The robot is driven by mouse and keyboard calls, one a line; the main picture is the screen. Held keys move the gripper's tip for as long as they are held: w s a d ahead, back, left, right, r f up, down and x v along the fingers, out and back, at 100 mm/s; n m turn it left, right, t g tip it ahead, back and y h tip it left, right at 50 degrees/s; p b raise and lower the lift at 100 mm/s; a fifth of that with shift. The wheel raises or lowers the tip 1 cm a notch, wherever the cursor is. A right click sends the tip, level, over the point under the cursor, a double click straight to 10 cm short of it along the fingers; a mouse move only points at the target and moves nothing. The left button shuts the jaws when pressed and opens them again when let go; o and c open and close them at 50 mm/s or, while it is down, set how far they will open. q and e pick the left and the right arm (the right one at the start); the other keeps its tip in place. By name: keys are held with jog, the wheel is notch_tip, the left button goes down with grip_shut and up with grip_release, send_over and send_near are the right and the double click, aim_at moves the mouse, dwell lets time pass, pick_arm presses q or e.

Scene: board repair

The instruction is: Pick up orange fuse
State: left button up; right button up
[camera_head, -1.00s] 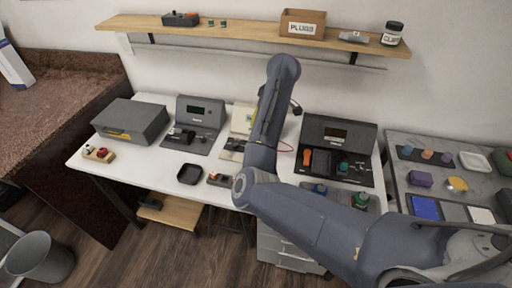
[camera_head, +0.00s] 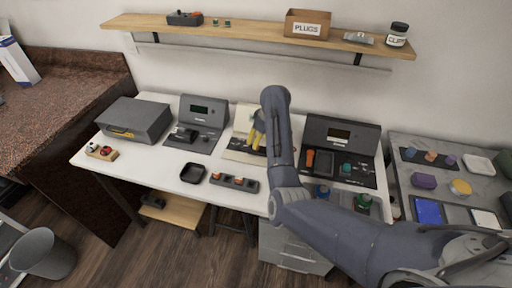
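A dark block (camera_head: 243,185) with small orange-red pieces in it lies near the front edge of the white desk. The pieces look like fuses, but they are too small to be sure. A larger upright orange piece (camera_head: 310,159) stands at the left of the right-hand dark device (camera_head: 342,133). My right arm comes in from the right and its forearm rises over the desk, between the dark block and that device. My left gripper is not in view.
A black tray (camera_head: 193,173) sits left of the block. A grey box (camera_head: 134,119), another grey device (camera_head: 203,111) and a yellow-and-dark item (camera_head: 257,133) stand behind. A small wooden holder (camera_head: 102,152) is at the left. A side table (camera_head: 398,174) is at the right.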

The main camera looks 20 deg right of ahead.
jog(key=shift+x, duration=2.25)
jog(key=shift+d, duration=0.1)
jog(key=shift+c, duration=0.3)
grip_shut()
